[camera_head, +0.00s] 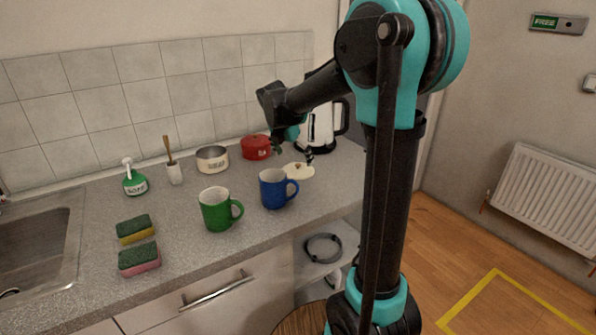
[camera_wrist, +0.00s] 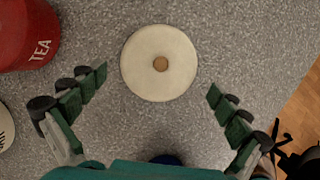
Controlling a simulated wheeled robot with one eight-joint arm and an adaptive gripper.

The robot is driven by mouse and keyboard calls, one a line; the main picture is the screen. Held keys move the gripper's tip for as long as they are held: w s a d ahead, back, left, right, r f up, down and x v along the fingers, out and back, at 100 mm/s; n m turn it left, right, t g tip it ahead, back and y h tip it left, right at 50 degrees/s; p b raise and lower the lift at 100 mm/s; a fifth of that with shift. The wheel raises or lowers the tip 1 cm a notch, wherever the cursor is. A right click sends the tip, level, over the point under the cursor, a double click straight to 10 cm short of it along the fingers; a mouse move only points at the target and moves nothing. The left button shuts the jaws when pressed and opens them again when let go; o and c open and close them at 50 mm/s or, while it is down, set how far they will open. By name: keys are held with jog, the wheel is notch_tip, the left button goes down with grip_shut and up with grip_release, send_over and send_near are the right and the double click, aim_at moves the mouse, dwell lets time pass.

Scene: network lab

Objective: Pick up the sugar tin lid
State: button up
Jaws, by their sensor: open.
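The sugar tin lid is a round cream disc with a small brown knob. In the wrist view the lid (camera_wrist: 150,82) lies flat on the grey counter, beyond and between the fingertips. In the head view the lid (camera_head: 299,171) lies behind and right of the blue mug. My gripper (camera_wrist: 157,82) is open and empty, with its green fingers spread either side of the lid and not touching it. In the head view my gripper (camera_head: 294,148) is above the lid and partly hides the area behind. An open cream tin (camera_head: 212,163) with lettering stands to the left on the counter.
A red tea tin (camera_head: 256,148) stands left of the lid; it also shows in the wrist view (camera_wrist: 22,35). A blue mug (camera_head: 272,190) and green mug (camera_head: 214,212) stand in front. A white kettle (camera_head: 318,125) is behind. Sponges (camera_head: 137,229) lie near the sink.

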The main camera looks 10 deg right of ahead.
aim_at(297, 165)
jog(key=shift+x, duration=1.85)
jog(key=shift+s, duration=0.1)
jog(key=c, duration=1.6)
